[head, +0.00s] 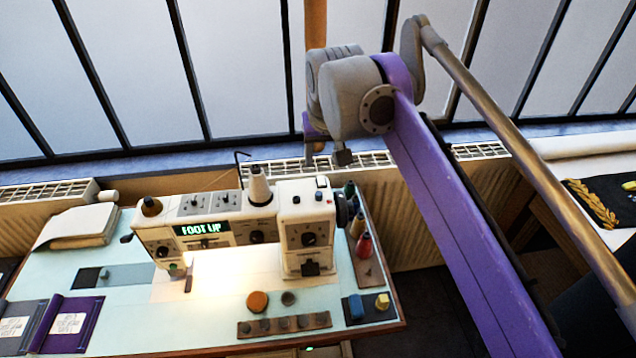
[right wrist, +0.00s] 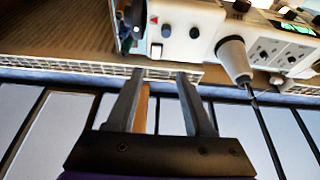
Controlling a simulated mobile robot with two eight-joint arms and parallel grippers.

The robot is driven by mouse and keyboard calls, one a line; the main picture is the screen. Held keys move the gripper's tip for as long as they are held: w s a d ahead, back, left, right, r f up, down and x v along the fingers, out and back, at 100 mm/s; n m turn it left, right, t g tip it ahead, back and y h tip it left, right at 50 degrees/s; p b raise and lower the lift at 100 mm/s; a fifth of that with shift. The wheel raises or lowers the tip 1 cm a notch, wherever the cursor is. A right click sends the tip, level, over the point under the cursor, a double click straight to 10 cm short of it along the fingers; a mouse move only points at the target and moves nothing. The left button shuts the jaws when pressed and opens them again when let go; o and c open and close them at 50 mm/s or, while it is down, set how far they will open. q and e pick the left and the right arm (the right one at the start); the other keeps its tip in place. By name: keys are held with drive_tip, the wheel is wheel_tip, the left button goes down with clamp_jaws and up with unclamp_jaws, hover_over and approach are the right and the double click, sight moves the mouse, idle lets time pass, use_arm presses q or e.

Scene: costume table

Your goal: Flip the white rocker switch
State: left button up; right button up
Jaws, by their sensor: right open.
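The white rocker switch (head: 322,182) is on top of the right end of the sewing machine (head: 205,215), at its back edge. In the right wrist view, the switch (right wrist: 156,50) shows just beyond the fingertips, between their lines. I cannot tell which way it is tipped. My right gripper (head: 326,158) is open and empty, above and behind the machine's right end, pointing down. Its two fingers (right wrist: 158,78) also show in the right wrist view, apart from the switch. My left gripper is not in view.
A red mark (right wrist: 153,19) and dark knobs (right wrist: 194,32) are near the switch. A white cone (head: 260,186) stands left of it. Thread spools (head: 364,244) stand at the right. The machine's display reads "FOOT UP". A radiator (head: 400,190) and window are behind.

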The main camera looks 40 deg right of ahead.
sight(321, 179)
drive_tip(key=x, duration=0.7)
drive_tip(key=b+x, duration=0.1)
drive_tip(key=x, duration=0.2)
drive_tip(key=shift+w+d, duration=0.2)
drive_tip(key=shift+d, duration=0.2)
clamp_jaws()
